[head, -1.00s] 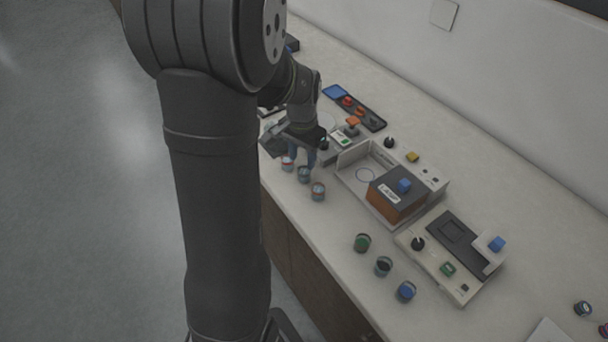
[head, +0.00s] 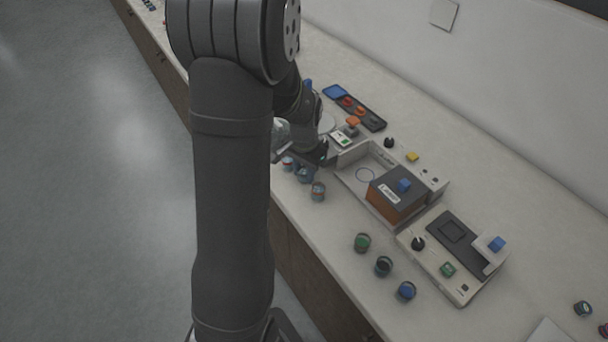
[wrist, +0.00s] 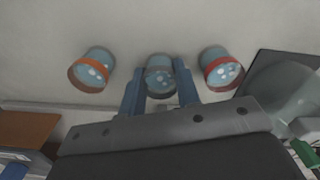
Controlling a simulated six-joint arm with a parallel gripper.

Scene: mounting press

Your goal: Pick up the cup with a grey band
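The cup with a grey band (wrist: 160,78) is the middle one of three in the wrist view. It also shows partly hidden in the head view (head: 304,175). My gripper (wrist: 160,68) has one blue finger on each side of this cup. The fingers look open around it, and I see no firm sign of a grip. The cup stands upright on the counter. A cup with an orange band (wrist: 91,72) is to its left in the wrist view, and a cup with a red band (wrist: 220,70) is to its right, both outside the fingers.
A white tray unit with a brown block (head: 395,200) stands right of the cups in the head view. Several more cups, including a green one (head: 362,242), stand nearer along the counter edge. A dark tray of coloured parts (head: 365,112) lies behind.

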